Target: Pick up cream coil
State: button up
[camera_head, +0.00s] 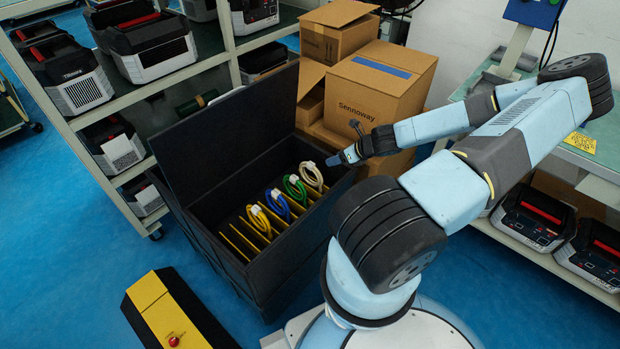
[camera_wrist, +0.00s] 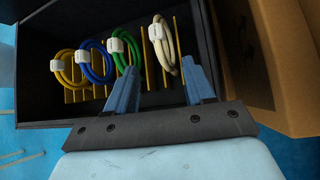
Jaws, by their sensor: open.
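The cream coil (camera_head: 312,176) stands at the right end of a row of coils in the black open-lidded box (camera_head: 292,252). It has a white tag and also shows in the wrist view (camera_wrist: 164,50), between yellow dividers. A green coil (camera_head: 295,187), a blue coil (camera_head: 277,202) and a yellow coil (camera_head: 259,220) stand to its left. My gripper (camera_head: 340,158) is at the box's right side, close to the cream coil in the head view. In the wrist view my gripper (camera_wrist: 157,88) is open and empty, with the cream coil beyond its fingers, nearer the right finger.
The raised lid (camera_head: 235,130) stands at the back left. Cardboard boxes (camera_head: 375,95) stand close behind and right of the box. A shelf rack (camera_head: 150,100) is at the left, and a yellow-black case (camera_head: 165,310) lies on the floor in front.

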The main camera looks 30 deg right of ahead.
aim_at(312, 167)
jog(key=x, duration=0.8)
jog(key=shift+w+f, duration=0.15)
jog(key=shift+x, duration=2.7)
jog(key=shift+a, duration=0.2)
jog(key=shift+c, duration=0.2)
grip_shut()
